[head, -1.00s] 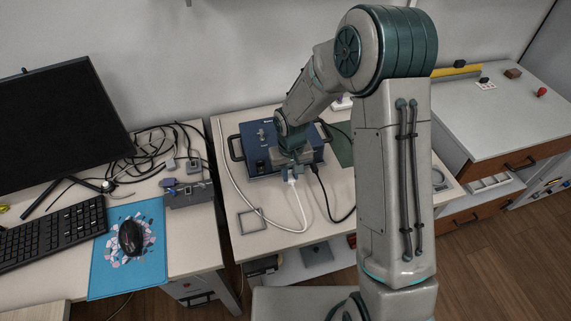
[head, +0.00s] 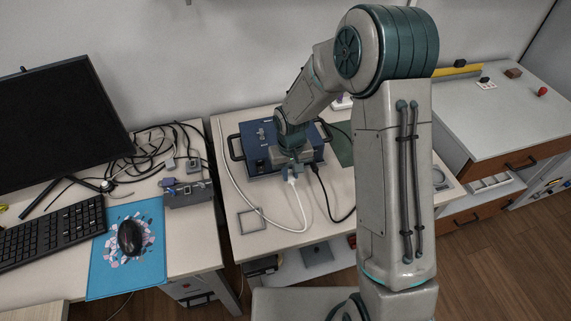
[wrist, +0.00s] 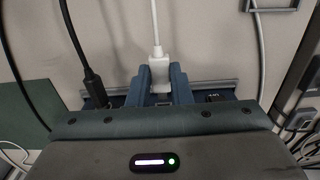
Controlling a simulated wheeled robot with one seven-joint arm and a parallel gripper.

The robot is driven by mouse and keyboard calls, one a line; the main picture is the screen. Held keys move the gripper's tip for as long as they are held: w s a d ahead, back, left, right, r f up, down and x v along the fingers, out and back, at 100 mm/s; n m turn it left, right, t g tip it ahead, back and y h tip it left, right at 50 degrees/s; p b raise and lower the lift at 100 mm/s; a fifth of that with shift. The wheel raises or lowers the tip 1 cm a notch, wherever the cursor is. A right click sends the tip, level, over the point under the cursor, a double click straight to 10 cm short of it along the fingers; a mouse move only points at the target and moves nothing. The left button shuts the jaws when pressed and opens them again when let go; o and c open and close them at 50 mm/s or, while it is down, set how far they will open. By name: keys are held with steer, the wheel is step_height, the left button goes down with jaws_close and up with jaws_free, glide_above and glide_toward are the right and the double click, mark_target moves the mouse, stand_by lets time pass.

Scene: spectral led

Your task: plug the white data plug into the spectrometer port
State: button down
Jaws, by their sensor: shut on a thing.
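The white data plug (wrist: 158,70) sits between the two fingers of my gripper (wrist: 159,80) in the wrist view, with its white cable leading away from it. My gripper is shut on the plug. In the head view my gripper (head: 291,170) is at the front face of the blue spectrometer box (head: 258,158), and the white plug (head: 292,180) shows just below it. The port itself is hidden behind the gripper, so I cannot tell whether the plug is inside it. A black plug (wrist: 94,88) with a black cable is beside the gripper, at the box.
A grey square frame (head: 250,221) lies on the table in front of the box. A small grey box with connectors (head: 188,192) stands on the left desk, near tangled black cables (head: 160,148). The white cable (head: 303,212) loops over bare tabletop.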

steer(key=shift+w, duration=0.15)
steer(key=shift+w+a, duration=0.3)
steer(key=shift+w, duration=0.55)
steer(key=shift+w+r+b, duration=0.1)
steer(key=shift+w+b, duration=0.1)
steer(key=shift+b, duration=0.1)
stand_by(0.6)
steer(key=c, duration=1.2)
jaws_free()
steer(key=shift+w, duration=0.1)
steer(key=shift+c, duration=0.2)
step_height(320, 180, up, 14)
steer(key=shift+b, duration=0.3)
